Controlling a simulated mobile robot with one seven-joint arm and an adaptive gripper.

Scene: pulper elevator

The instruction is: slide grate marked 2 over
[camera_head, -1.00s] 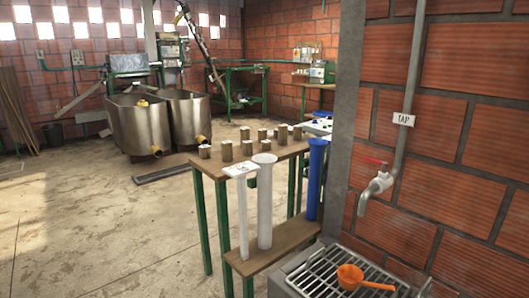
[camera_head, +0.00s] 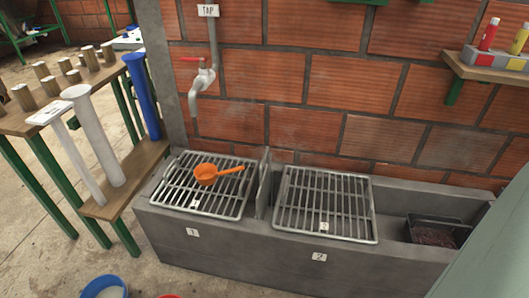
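The grate on the right (camera_head: 326,203) is a metal rack of parallel bars lying over the concrete trough (camera_head: 250,244). A small white tag (camera_head: 324,227) sits on its front bars; its mark is too small to read surely. A plate marked 2 (camera_head: 319,256) is on the trough front below it. A second grate (camera_head: 182,190) lies to the left, above a plate marked 1 (camera_head: 192,232). An upright divider (camera_head: 263,185) stands between the two grates. Right of the right grate the trough is open. My gripper is not in view.
An orange scoop (camera_head: 206,174) lies on the left grate, below a tap (camera_head: 203,78). A black tray of dark material (camera_head: 433,234) sits in the trough's right end. A blue bucket (camera_head: 104,287) stands on the floor. A shelf (camera_head: 487,66) is on the brick wall.

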